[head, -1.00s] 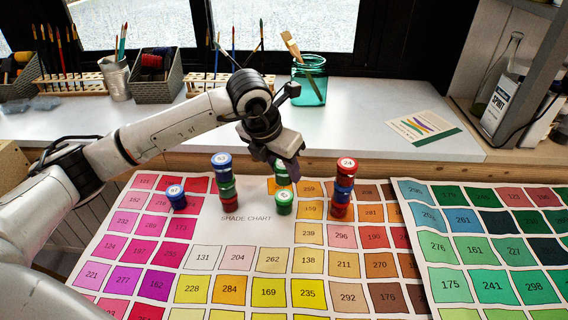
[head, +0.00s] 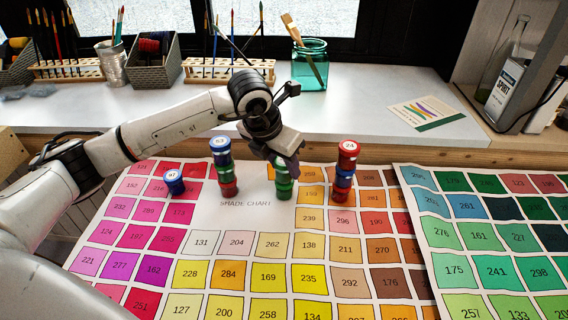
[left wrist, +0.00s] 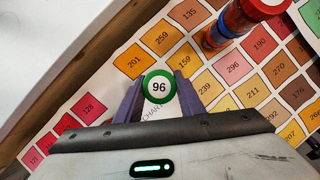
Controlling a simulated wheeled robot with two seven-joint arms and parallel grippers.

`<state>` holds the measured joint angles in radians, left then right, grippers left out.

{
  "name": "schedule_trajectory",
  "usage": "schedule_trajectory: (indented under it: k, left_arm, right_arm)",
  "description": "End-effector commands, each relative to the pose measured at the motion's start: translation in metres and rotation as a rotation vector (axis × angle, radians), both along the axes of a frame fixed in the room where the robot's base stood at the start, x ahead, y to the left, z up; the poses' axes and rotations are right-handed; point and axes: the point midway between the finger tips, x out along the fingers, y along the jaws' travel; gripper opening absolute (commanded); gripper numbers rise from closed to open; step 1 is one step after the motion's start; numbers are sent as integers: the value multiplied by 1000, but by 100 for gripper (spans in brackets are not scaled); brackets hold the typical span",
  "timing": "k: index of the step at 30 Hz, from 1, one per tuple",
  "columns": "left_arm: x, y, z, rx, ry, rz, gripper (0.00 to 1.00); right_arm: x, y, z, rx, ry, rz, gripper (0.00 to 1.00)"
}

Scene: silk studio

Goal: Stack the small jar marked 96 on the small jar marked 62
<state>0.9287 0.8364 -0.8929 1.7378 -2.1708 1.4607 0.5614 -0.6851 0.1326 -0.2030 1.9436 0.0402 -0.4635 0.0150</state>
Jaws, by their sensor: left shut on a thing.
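The small jar marked 96 has a green lid and sits between the purple fingers of my left gripper in the left wrist view (left wrist: 159,87). In the head view my left gripper (head: 284,158) is shut on it, pointing down over the shade chart. A green jar (head: 284,190) shows directly under the fingers in the head view; I cannot tell whether the held jar touches a jar below. A lone blue-lidded jar (head: 174,183) stands on the chart to the left; its number is too small to read surely. My right gripper is not in view.
A blue-topped jar stack (head: 221,163) stands left of the gripper. A red-topped stack marked 24 (head: 345,172) stands close on its right. The shade chart (head: 245,235) is clear in front. Behind are a teal glass jar (head: 309,70) and brush racks.

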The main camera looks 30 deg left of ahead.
Motion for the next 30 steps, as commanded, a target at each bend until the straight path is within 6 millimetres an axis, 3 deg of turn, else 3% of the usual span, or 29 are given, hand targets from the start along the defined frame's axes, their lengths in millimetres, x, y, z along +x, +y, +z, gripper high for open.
schedule_trajectory:
  k: [11,12,16,27,30]
  left_arm:
    - [0,0,-9,0,-1,0,12]
    - [0,0,-9,0,-1,0,37]
    - [0,0,-8,0,0,0,57]
    - [0,0,-8,0,1,0,57]
    - [-5,1,7,-1,-4,0,57]
  right_arm:
    - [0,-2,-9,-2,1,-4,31]
    - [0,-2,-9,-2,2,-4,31]
    - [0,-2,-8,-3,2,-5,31]
    - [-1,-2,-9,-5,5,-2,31]
    - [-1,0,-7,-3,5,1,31]
